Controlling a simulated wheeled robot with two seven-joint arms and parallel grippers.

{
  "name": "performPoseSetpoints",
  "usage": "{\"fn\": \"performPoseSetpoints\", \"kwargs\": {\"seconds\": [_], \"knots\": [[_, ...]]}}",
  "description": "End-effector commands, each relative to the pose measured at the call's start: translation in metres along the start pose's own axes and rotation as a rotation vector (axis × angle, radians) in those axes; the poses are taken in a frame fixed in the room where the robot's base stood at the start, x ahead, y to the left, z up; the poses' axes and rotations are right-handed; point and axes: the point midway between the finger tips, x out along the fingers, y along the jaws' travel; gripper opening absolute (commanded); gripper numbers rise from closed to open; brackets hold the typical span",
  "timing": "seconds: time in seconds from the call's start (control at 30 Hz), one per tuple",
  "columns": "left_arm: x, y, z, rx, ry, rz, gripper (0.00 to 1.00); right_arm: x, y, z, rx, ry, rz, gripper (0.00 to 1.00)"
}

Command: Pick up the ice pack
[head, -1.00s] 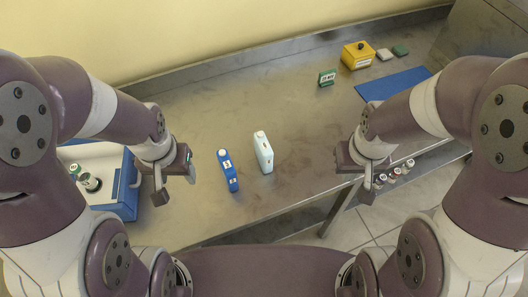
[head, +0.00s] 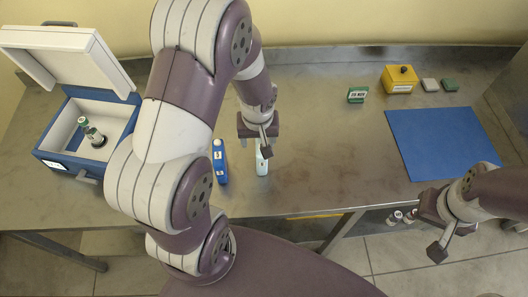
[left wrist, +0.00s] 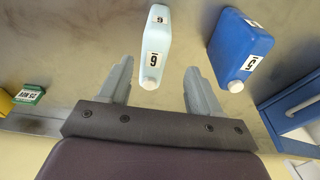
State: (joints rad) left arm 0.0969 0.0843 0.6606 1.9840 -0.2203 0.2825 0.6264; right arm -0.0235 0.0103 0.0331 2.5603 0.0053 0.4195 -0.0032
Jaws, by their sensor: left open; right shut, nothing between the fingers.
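A pale blue ice pack (head: 262,160) with a white cap stands on the steel table, partly hidden by my left gripper in the head view. In the left wrist view the pale ice pack (left wrist: 156,42) shows a number label, and its cap lies between the finger lines. A darker blue ice pack (head: 220,163) stands just left of it; it also shows in the left wrist view (left wrist: 238,48). My left gripper (head: 258,137) is open above the pale pack, its fingers (left wrist: 158,82) not closed on it. My right gripper (head: 438,228) is shut and empty, off the table's front edge.
An open blue and white box (head: 62,160) holding vials (head: 92,136) stands at the left.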

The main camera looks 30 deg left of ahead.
Motion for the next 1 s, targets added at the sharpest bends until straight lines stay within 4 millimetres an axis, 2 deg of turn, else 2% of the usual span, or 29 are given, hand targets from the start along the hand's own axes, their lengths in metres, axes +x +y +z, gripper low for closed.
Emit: {"fn": "performPoseSetpoints", "kwargs": {"seconds": [0.03, 0.23, 0.43, 0.53, 0.7, 0.73, 0.77, 0.9, 0.93, 1.0], "knots": [[0.011, 0.000, 0.001, -0.001, -0.004, -0.002, 0.64, 0.001, 0.000, 0.000, 0.000, 0.000, 0.000, 0.00], [0.035, 0.001, 0.000, 0.000, -0.003, -0.001, 0.64, 0.001, 0.000, 0.000, 0.000, 0.000, 0.000, 0.00], [0.073, 0.002, -0.002, 0.002, -0.001, 0.000, 0.64, 0.004, 0.000, 0.000, 0.000, 0.000, 0.000, 0.00], [0.079, 0.003, -0.002, 0.002, -0.001, 0.000, 0.64, 0.004, 0.000, 0.001, 0.000, 0.000, 0.000, 0.00], [0.079, 0.003, -0.002, 0.002, 0.000, 0.001, 0.64, 0.004, 0.000, 0.000, 0.000, 0.000, 0.000, 0.00], [0.079, 0.003, -0.002, 0.002, 0.000, 0.001, 0.61, 0.004, 0.000, 0.000, 0.000, 0.000, 0.000, 0.00], [0.079, 0.003, -0.002, 0.002, 0.000, 0.001, 0.51, 0.004, 0.000, 0.000, 0.000, 0.000, 0.000, 0.00], [0.079, 0.003, -0.002, 0.002, 0.000, 0.001, 0.05, 0.004, 0.000, 0.000, 0.000, 0.000, 0.000, 0.00], [0.079, 0.003, -0.002, 0.002, 0.000, 0.001, 0.00, 0.004, 0.000, 0.000, 0.000, 0.000, 0.000, 0.00], [0.078, 0.003, -0.003, 0.002, 0.001, 0.001, 0.00, 0.004, 0.000, 0.000, 0.000, 0.000, 0.000, 0.00]]}}
